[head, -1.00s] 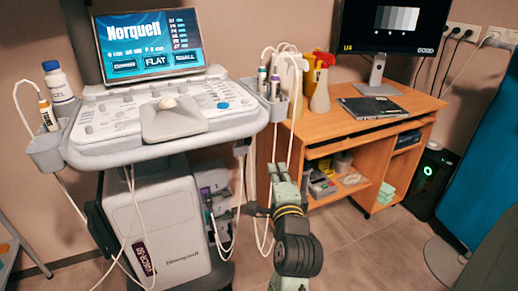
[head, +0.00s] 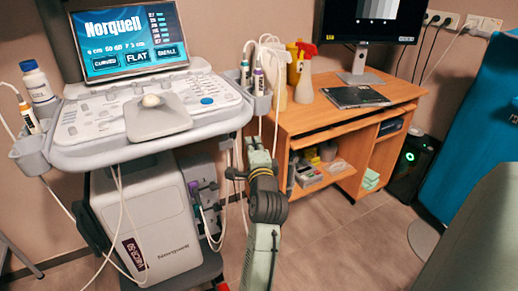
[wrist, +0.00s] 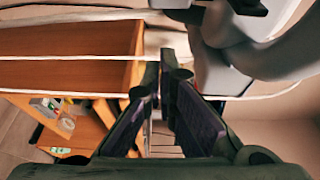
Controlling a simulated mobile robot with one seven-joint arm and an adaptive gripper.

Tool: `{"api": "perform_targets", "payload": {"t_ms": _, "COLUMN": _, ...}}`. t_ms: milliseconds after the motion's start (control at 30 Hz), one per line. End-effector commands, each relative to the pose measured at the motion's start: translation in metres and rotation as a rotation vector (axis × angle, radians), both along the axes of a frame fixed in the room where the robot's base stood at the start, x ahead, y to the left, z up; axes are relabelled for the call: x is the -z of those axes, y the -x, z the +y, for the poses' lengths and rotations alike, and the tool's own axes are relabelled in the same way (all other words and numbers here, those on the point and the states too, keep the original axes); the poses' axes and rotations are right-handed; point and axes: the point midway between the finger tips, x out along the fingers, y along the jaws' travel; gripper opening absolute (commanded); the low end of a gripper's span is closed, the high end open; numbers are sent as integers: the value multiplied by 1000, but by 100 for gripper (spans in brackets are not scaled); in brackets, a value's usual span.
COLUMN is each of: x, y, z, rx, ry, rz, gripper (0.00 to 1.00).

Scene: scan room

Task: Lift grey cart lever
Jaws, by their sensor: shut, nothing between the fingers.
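The ultrasound cart (head: 82,158) stands at left in the head view, with a white and grey console. A grey lever-like piece, a wide base (head: 158,119) with a pale ball knob (head: 151,101), sits on the console's middle. I cannot tell for certain that it is the lever. My gripper (head: 257,145) is right of the console, below the probe holder and in front of the desk, apart from the knob. In the wrist view my gripper's dark fingers (wrist: 167,62) are close together with nothing held. Grey rounded parts (wrist: 270,45), likely of the cart, fill that view's upper right.
White cables (head: 119,205) hang around the cart and cross the wrist view (wrist: 60,57). A wooden desk (head: 395,93) with spray bottles (head: 304,72) and a monitor stands at right. A blue surface (head: 482,130) stands at far right. Some floor (head: 335,235) is clear.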

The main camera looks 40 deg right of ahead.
Motion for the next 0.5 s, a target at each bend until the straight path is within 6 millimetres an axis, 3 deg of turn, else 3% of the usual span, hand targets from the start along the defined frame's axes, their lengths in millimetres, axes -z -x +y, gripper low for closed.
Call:
{"api": "perform_targets", "payload": {"t_ms": 200, "x": 0, "y": -5, "z": 25, "rx": -2, "ry": -1, "rz": 0, "gripper": 0}}
{"api": "perform_targets", "payload": {"t_ms": 500, "x": 0, "y": -6, "z": 28, "rx": -1, "ry": 0, "rz": 0, "gripper": 0}}
